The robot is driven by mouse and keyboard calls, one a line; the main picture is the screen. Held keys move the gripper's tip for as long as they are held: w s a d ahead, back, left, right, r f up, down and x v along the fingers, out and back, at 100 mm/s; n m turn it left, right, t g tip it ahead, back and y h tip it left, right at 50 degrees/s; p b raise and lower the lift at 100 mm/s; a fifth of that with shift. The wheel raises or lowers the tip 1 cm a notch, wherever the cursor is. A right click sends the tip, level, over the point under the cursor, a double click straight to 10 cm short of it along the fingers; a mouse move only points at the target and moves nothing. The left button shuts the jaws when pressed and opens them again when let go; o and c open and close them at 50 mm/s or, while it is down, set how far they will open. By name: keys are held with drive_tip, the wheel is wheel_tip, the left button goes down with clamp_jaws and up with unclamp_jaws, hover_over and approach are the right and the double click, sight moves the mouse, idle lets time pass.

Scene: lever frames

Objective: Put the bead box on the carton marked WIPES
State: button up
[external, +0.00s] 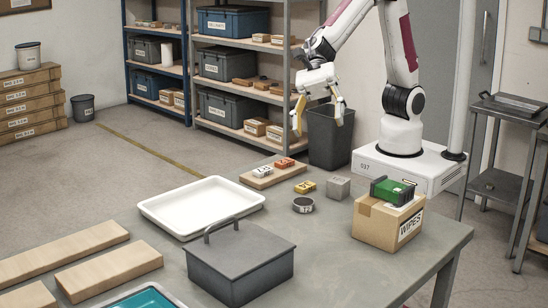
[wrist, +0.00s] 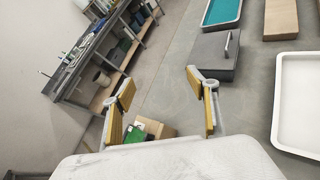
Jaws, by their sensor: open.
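A green box with dark ends (external: 392,191), which I take to be the bead box, rests on top of the brown carton marked WIPES (external: 377,228) at the table's right. In the wrist view the green box (wrist: 134,134) and the carton (wrist: 157,130) show low in the picture, partly hidden by my gripper. My gripper (external: 320,114) is open and empty, raised well above the table and behind the carton, apart from both. Its yellow-padded fingers stand wide apart in the wrist view (wrist: 160,88).
A white tray (external: 160,218), a grey lidded box with a handle (external: 240,270) and wooden planks (external: 110,272) take up the left and front. A board with small blocks (external: 258,181), a yellow block (external: 305,187), a grey cube (external: 337,188) and a dark round tin (external: 303,205) stand nearby.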

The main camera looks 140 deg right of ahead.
drive_tip(key=s+d+r+m+t+h, duration=0.25)
drive_tip(key=d+r+m+h, duration=0.35)
drive_tip(key=d+m, duration=0.45)
drive_tip(key=s+d+m+h, duration=0.45)
drive_tip(key=s+m, duration=0.25)
drive_tip(key=m, duration=0.5)
drive_tip(key=s+a+f+m+g+y, duration=0.1)
drive_tip(key=s+f+m+g, duration=0.2)
drive_tip(key=s+m, duration=0.5)
drive_tip(key=s+a+f+m+g, duration=0.2)
drive_tip(key=s+f+m+g, duration=0.2)
drive_tip(key=s+m, duration=0.5)
drive_tip(key=s+f, duration=0.1)
drive_tip(key=s, duration=0.7)
drive_tip(key=shift+s+a+f+y, duration=0.2)
drive_tip(key=shift+s+f+y, duration=0.05)
drive_tip(key=shift+f+y, duration=0.1)
